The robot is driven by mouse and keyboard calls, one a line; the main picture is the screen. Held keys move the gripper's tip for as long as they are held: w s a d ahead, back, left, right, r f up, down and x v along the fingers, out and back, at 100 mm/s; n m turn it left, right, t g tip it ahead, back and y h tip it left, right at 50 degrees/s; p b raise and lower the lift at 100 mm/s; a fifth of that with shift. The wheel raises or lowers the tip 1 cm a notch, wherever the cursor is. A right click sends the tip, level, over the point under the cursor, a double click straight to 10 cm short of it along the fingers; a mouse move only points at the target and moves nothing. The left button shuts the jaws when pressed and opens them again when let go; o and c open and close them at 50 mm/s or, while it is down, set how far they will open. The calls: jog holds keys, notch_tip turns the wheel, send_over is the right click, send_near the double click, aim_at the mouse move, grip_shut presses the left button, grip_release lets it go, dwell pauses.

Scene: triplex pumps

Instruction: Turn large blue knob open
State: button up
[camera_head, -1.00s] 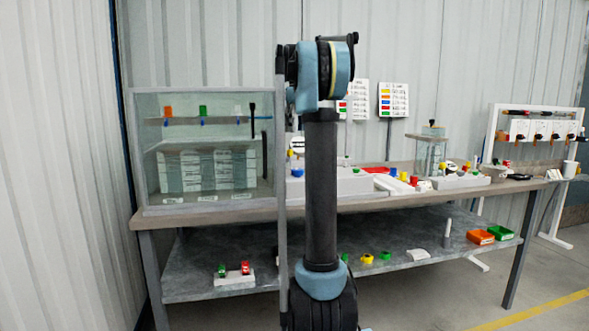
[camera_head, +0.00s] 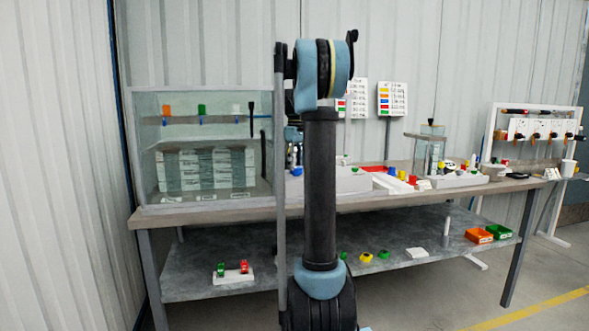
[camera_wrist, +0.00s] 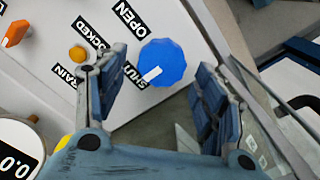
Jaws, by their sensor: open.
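The large blue knob (camera_wrist: 165,60) is faceted and stands on a white panel in the wrist view. A white mark (camera_wrist: 152,74) lies on its lower-left part. My gripper (camera_wrist: 160,65) is open, with one finger on each side of the knob in the picture. I see a gap at the right finger; I cannot tell whether the fingers reach the knob's depth. In the head view a blue knob (camera_head: 297,171) shows beside my arm, which hides much around it.
A small orange knob (camera_wrist: 78,54), an orange-red handle (camera_wrist: 15,33) and a round gauge (camera_wrist: 15,155) are at left in the wrist view. A glass tank (camera_head: 205,150) stands left on the workbench (camera_head: 230,214). Other knobs and panels are at right.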

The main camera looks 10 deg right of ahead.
jog(key=shift+f, duration=0.65)
jog(key=c, duration=1.1)
jog(key=shift+o, duration=0.2)
